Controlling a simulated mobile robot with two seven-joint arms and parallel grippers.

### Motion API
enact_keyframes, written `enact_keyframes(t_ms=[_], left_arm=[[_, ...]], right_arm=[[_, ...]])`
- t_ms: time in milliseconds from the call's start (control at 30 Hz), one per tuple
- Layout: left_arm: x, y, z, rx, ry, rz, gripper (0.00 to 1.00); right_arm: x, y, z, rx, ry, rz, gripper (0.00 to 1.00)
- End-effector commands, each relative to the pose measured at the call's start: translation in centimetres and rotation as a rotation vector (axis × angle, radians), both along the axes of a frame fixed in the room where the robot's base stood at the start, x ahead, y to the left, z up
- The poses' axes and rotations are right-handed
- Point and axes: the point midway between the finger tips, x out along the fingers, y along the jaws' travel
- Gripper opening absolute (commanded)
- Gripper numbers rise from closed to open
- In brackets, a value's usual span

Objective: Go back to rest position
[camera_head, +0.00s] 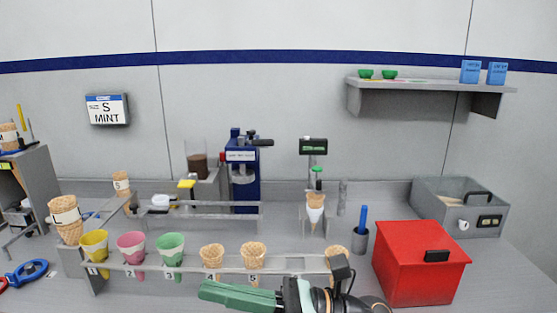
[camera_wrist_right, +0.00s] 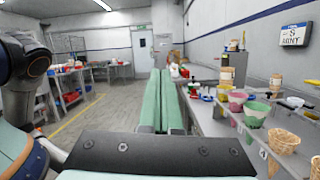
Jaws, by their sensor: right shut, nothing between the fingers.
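My right gripper (camera_head: 222,293) has green fingers and shows at the bottom of the head view, pointing left in front of the cone rack. Its fingers lie close together with nothing between them; they also show side by side in the right wrist view (camera_wrist_right: 160,100). The rack (camera_head: 205,268) holds a yellow cone (camera_head: 94,245), a pink cone (camera_head: 131,245), a green cone (camera_head: 170,247) and several waffle cones (camera_head: 253,255). The gripper is apart from these cones. One waffle cone at the right is partly hidden by my right wrist. My left gripper is in neither view.
A red box (camera_head: 418,262) stands right of my right wrist, with a grey bin (camera_head: 460,205) behind it. A wrapped cone (camera_head: 316,208) stands in a holder at the middle. A blue machine (camera_head: 243,170) stands at the back. A dark cup (camera_head: 360,240) holds a blue tool.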

Motion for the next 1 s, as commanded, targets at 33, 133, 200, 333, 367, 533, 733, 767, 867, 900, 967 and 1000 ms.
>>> enact_keyframes(t_ms=[33,133,200,333,367,533,733,767,867,900,967,1000], left_arm=[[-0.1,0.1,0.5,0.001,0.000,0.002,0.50],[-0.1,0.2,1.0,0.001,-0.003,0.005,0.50],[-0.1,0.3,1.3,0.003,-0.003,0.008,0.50],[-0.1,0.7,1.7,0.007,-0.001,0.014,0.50],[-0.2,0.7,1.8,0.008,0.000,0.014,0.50],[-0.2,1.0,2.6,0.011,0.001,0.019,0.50],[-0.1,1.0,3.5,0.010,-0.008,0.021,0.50],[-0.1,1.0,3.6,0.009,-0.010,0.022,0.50],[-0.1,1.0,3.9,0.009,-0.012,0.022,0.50],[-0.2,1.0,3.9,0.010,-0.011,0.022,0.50],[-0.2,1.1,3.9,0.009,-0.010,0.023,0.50],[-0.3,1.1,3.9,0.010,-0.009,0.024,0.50]], right_arm=[[0.9,-0.8,-0.1,0.086,0.179,-0.025,0.00],[3.3,-3.2,-1.2,0.262,0.535,-0.080,0.00],[5.1,-5.2,-2.9,0.387,0.783,-0.118,0.00],[7.3,-9.5,-8.3,0.634,1.237,-0.195,0.00],[7.6,-10.5,-10.0,0.694,1.339,-0.215,0.00],[6.1,-16.3,-20.8,1.067,1.891,-0.342,0.00],[-1.4,-21.3,-32.4,1.525,2.373,-0.510,0.00],[-2.7,-21.8,-33.7,1.588,2.423,-0.535,0.00],[-6.6,-23.1,-37.0,-1.748,-2.516,0.597,0.00],[-7.8,-23.4,-37.9,-1.733,-2.449,0.595,0.00],[-9.3,-23.8,-38.9,-1.716,-2.370,0.591,0.00],[-10.0,-24.0,-39.4,-1.709,-2.334,0.589,0.00]])
